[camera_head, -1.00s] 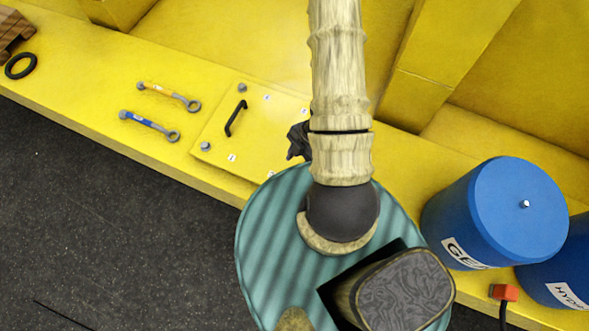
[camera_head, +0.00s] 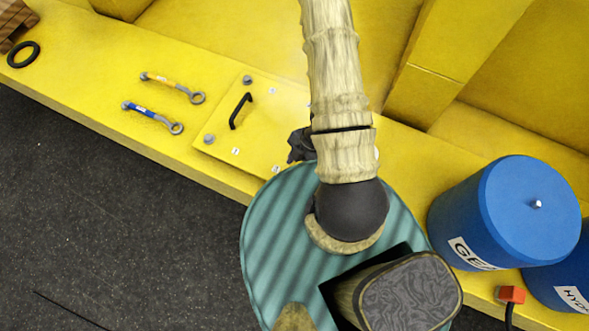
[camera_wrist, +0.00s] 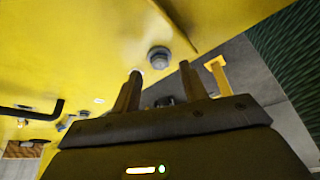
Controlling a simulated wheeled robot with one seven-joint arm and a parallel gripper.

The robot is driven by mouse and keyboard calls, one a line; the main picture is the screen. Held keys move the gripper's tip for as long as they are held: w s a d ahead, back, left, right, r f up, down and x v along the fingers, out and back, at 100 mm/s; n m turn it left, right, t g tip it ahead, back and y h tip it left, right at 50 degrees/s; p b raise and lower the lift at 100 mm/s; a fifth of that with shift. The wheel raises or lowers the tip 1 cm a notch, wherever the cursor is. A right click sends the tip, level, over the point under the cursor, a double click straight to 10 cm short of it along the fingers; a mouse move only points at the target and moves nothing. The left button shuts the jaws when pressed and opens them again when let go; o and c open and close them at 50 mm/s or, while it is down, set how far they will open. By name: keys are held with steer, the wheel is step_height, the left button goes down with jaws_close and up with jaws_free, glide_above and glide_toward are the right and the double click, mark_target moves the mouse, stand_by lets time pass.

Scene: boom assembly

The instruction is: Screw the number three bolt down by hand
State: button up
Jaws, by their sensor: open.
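A yellow cover plate (camera_head: 215,150) lies on the yellow ledge, with a black handle (camera_head: 240,110) and small white number labels too small to read. Two grey bolts show on its left side, an upper bolt (camera_head: 247,80) and a lower bolt (camera_head: 209,139); my arm hides its right part. In the wrist view a grey bolt (camera_wrist: 158,58) stands just beyond the fingertips, roughly between them and apart from them. I cannot tell its number. My gripper (camera_wrist: 161,72) is open and empty; in the head view only a dark part of it (camera_head: 300,145) shows beside the arm.
A yellow-marked wrench (camera_head: 172,86) and a blue-marked wrench (camera_head: 152,117) lie left of the plate. A black ring (camera_head: 24,54) lies at far left. Blue drums (camera_head: 510,220) stand at right near an orange connector (camera_head: 511,294). A yellow wall rises behind.

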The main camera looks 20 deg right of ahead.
mark_target(292, 175)
steer(key=shift+b+x, duration=0.9)
steer(key=shift+x, duration=0.4)
jaws_close()
steer(key=shift+r, duration=0.1)
steer(key=shift+p, duration=0.3)
steer(key=shift+s+r+m+t+p, duration=0.2)
steer(key=shift+m+t+p, duration=0.2)
steer(key=shift+m+p, duration=0.8)
steer(key=shift+f+m+t+p, duration=0.25)
steer(key=shift+m+t+p, duration=0.35)
steer(key=shift+m, duration=0.4)
